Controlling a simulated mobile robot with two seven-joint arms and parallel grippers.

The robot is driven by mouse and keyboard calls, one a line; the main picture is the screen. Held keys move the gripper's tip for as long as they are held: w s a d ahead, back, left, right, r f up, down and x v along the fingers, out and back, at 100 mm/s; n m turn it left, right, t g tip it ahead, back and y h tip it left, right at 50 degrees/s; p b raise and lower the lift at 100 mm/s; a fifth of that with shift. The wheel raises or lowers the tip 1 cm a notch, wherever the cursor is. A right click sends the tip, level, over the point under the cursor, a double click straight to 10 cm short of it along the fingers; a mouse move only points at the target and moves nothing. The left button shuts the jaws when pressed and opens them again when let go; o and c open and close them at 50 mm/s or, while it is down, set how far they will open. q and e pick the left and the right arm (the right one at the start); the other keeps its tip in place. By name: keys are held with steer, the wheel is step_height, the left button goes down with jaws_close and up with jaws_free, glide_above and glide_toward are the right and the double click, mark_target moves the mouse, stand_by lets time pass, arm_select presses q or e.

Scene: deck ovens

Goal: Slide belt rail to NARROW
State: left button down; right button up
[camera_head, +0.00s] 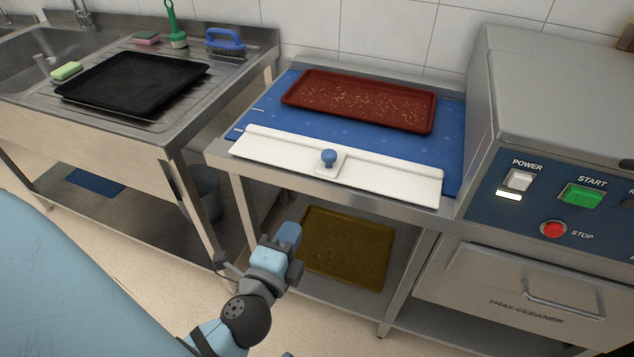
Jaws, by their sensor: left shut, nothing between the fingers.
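The white belt rail (392,182) lies across the near part of the blue belt (290,118), slightly slanted. A blue knob (328,157) stands on a small white plate at its middle. A dark red tray (360,98) with crumbs lies on the belt behind the rail, with blue belt showing between them. Short white marks show at the belt's left edge; no readable NARROW label shows. My left gripper (287,236) is shut and empty, below and in front of the rail, apart from the knob. My right gripper is not in view.
The tray cleaner at right has a power switch (519,180), green start button (582,195) and red stop button (553,229). A brown tray (346,248) lies on the shelf below. A black tray (135,82) lies on the sink counter at left.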

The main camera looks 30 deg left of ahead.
mark_target(321, 175)
arm_select(q)
steer(key=p+x, duration=0.2)
steer(key=x, duration=1.1)
steer(key=shift+s+a+p, duration=0.1)
steer(key=shift+p, duration=0.2)
steer(key=shift+w+a, duration=0.1)
steer(key=shift+w, duration=0.35)
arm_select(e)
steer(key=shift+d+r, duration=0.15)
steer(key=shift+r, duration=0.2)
arm_select(q)
steer(key=shift+w, duration=0.2)
steer(key=x, duration=0.3)
steer(key=shift+w+a+p, duration=0.1)
steer(key=shift+p, duration=0.3)
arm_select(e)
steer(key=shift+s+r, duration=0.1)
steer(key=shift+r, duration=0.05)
arm_select(q)
steer(key=shift+f, duration=0.1)
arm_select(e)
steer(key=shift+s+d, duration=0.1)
